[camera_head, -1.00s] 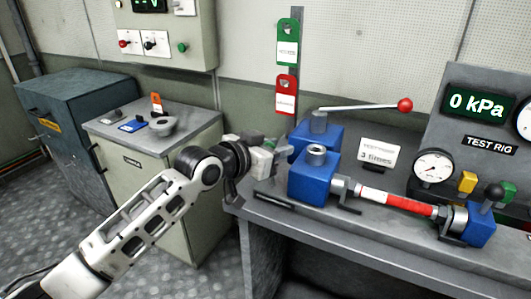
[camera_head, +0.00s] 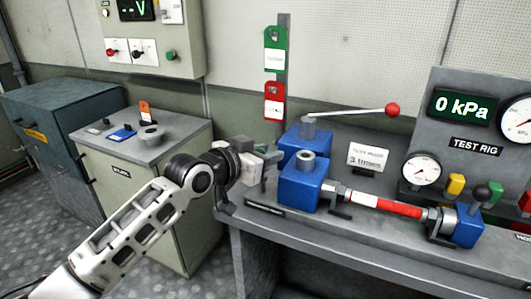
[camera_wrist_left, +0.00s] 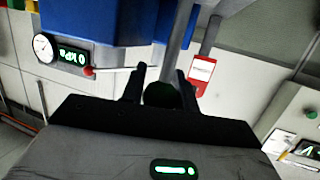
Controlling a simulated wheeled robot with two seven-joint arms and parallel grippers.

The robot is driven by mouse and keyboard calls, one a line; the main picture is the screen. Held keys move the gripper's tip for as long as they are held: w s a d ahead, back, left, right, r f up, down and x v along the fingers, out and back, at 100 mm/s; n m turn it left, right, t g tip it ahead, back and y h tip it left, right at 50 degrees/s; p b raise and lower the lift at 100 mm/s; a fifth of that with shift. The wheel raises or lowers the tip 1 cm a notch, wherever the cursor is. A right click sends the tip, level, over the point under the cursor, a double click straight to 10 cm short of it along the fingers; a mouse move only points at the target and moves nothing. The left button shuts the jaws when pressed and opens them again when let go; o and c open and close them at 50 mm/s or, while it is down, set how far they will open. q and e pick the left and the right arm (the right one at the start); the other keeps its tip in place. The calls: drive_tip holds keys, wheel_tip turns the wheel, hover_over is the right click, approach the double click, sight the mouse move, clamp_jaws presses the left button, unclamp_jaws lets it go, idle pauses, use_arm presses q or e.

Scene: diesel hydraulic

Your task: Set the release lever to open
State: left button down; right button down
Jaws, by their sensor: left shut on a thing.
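In the head view my left gripper (camera_head: 266,163) is at the left side of the front blue block (camera_head: 299,186), and the fingers mostly hide the lever. The lever's exact angle is hard to tell. My right gripper is not in view.
A pump handle with a red ball (camera_head: 392,109) reaches right above the bench. The gauge panel reads 0 kPa (camera_head: 464,105). Green (camera_head: 275,50) and red tags (camera_head: 274,101) hang behind.

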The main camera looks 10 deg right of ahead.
use_arm(q)
drive_tip(key=shift+a+f, duration=0.1)
drive_tip(key=shift+f, duration=0.6)
drive_tip(key=c, duration=1.1)
unclamp_jaws()
drive_tip(key=shift+o, duration=0.2)
drive_tip(key=shift+w, duration=0.15)
drive_tip(key=shift+r, duration=0.35)
drive_tip(key=b+v, duration=0.1)
drive_tip(key=v, duration=1.4)
drive_tip(key=shift+s+a+r, duration=0.2)
drive_tip(key=shift+s+r, duration=0.05)
drive_tip(key=shift+s, duration=0.1)
